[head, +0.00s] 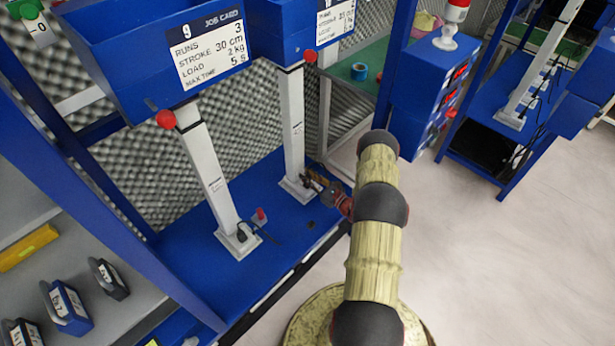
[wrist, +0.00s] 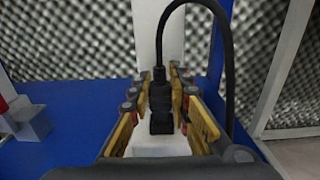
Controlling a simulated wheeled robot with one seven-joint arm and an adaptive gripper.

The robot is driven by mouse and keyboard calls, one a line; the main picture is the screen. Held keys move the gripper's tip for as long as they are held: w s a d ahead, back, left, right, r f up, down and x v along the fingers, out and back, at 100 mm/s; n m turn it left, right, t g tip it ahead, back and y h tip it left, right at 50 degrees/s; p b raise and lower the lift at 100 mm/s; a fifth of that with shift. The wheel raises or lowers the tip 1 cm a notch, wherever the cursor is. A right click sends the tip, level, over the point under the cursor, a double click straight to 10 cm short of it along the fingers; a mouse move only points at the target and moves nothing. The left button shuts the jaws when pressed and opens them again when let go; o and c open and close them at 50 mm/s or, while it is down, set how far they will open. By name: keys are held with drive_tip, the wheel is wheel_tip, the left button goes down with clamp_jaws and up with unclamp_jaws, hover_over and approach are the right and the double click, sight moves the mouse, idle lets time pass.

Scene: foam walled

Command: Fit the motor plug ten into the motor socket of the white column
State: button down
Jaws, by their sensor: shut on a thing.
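My gripper (head: 318,186) is low at the foot of the right white column (head: 293,125), above the blue bench. In the wrist view its yellow fingers (wrist: 161,95) are shut on a black plug (wrist: 160,100), one on each side. A black cable rises from the plug, arches over and comes down on the right. The white column (wrist: 148,35) stands directly behind the plug, and its pale base (wrist: 160,146) shows below. The motor socket is hidden by the plug and fingers, so I cannot tell whether the plug is in it.
A left white column (head: 208,175) stands on the same blue bench (head: 185,250), under a blue bin marked 9 (head: 160,45). A red button on a grey block (wrist: 30,120) is left of my gripper. Grey foam walls lie behind. Open floor (head: 490,270) is to the right.

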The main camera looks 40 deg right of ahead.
drive_tip(key=shift+f+b, duration=0.3)
drive_tip(key=shift+f, duration=0.4)
drive_tip(key=c, duration=1.7)
unclamp_jaws()
drive_tip(key=shift+o, duration=0.6)
drive_tip(key=s+d, duration=0.1)
drive_tip(key=s, duration=1.1)
